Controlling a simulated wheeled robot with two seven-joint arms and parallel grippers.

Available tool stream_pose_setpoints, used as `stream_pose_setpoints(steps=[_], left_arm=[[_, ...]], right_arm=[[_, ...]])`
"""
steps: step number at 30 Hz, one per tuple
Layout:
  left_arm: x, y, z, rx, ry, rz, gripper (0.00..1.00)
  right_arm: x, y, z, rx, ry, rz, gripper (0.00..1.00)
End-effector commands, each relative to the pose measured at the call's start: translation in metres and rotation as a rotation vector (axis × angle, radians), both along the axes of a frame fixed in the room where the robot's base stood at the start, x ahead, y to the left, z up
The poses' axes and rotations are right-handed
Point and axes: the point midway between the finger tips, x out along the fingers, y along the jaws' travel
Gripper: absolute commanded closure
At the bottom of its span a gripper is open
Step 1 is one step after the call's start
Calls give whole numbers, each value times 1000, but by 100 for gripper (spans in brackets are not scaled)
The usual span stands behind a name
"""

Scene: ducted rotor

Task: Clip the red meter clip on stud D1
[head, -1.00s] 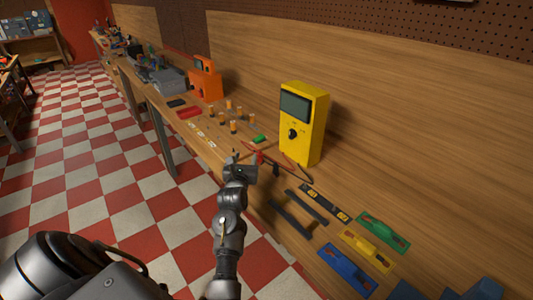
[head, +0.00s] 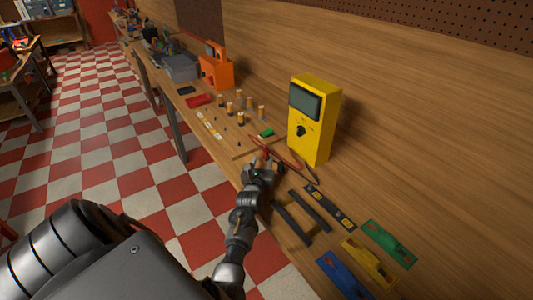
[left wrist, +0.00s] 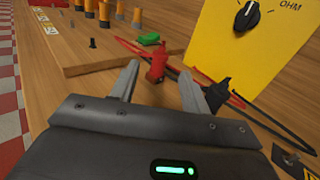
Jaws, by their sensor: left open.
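The red meter clip (left wrist: 156,64) stands on the bench just ahead of my left gripper, roughly between its fingertips in the left wrist view. My left gripper (left wrist: 159,72) is open, with nothing held. It also shows in the head view (head: 262,168), low over the bench in front of the yellow meter (head: 313,125). A stud board (head: 240,153) lies farther along the bench, with orange-topped posts and small dark studs (left wrist: 92,43). I cannot read which stud is D1. My right gripper is not in view.
A black clip (left wrist: 220,92) lies right of my left gripper, with red and black leads curving by the meter. A green part (left wrist: 155,36) is on the board. Dark bars (head: 291,222), a level-like tool (head: 329,207) and coloured handled tools (head: 387,243) lie nearer.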

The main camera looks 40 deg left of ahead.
Motion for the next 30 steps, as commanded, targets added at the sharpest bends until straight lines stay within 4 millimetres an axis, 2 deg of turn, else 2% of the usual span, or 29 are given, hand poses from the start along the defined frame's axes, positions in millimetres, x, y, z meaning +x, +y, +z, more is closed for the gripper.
stream_pose_setpoints(steps=[4,13,21,24,30], left_arm=[[13,5,0,0,-1,-2,54],[22,10,0,0,0,-3,54],[56,28,0,-1,0,-4,54],[64,32,0,-1,0,-3,54],[67,34,-1,-1,0,-2,54]], right_arm=[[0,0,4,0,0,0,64],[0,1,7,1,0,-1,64],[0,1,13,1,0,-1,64],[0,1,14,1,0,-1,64],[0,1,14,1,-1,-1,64]])
